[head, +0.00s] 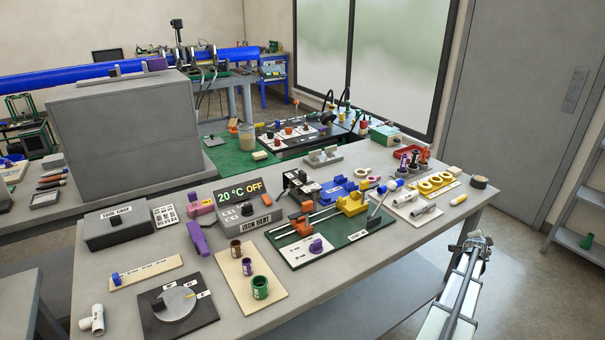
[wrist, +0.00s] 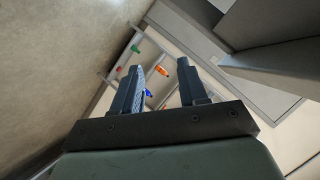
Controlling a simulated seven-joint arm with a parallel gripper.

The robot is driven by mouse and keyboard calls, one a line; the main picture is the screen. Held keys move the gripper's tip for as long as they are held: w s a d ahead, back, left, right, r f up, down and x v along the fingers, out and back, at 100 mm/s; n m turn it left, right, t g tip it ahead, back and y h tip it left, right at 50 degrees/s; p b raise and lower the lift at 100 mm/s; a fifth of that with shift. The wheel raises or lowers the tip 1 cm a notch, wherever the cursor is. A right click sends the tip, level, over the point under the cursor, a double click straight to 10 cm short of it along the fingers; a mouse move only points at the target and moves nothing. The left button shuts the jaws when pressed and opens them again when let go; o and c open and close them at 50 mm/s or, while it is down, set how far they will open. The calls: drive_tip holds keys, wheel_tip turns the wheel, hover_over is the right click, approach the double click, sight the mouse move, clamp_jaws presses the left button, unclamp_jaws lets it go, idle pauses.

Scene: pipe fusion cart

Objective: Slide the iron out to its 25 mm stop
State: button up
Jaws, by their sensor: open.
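The fusion jig stands on a green base board (head: 345,243) in the middle of the cart top, with bright rails, an orange carriage (head: 301,225) and a yellow clamp (head: 352,203). A black block with white marks (head: 299,184) sits just behind the rails; I cannot tell for sure whether it is the iron. The iron heat box (head: 255,221) beside it reads 20 °C OFF. Its stop marks are too small to read. My gripper (wrist: 158,67) is open and empty, away from the jig. My arm shows at the right front of the cart in the head view.
A tan board with brown, purple and green sockets (head: 260,287) and a dial plate (head: 178,304) lie left of the jig. A grey case (head: 118,226) stands behind them. White pipe pieces (head: 424,210) lie to the right. Shelves with coloured items (wrist: 151,62) show beyond my fingers.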

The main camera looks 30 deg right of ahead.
drive_tip(key=s+d+r+m+g+h, duration=0.1)
drive_tip(key=s+d+r+m+h, duration=0.15)
drive_tip(key=s+d+r, duration=1)
drive_tip(key=w+a+r+n+y, duration=0.1)
drive_tip(key=w+a+r+n, duration=0.1)
drive_tip(key=w, duration=0.5)
drive_tip(key=w+a+r+n+y, duration=0.1)
drive_tip(key=w+a+r+n, duration=0.1)
drive_tip(key=w, duration=0.6)
drive_tip(key=w+a+r+n+y, duration=0.2)
drive_tip(key=w+a+r, duration=0.1)
drive_tip(key=w, duration=0.5)
drive_tip(key=shift+w+a+r+t, duration=0.1)
drive_tip(key=shift+a+r+t, duration=0.1)
drive_tip(key=shift+a, duration=0.25)
drive_tip(key=shift+a+r+t, duration=0.15)
drive_tip(key=shift+a+t, duration=0.05)
drive_tip(key=shift+a, duration=0.2)
drive_tip(key=w+a+r+n+y, duration=0.3)
drive_tip(key=w+a+n, duration=0.2)
drive_tip(key=w+a, duration=0.55)
drive_tip(key=n+g+y, duration=0.3)
drive_tip(key=n+y, duration=0.5)
drive_tip(key=n, duration=0.8)
approach(302, 172)
drive_tip(key=f, duration=1)
drive_tip(key=shift+w+f, duration=0.15)
drive_tip(key=shift+w, duration=0.05)
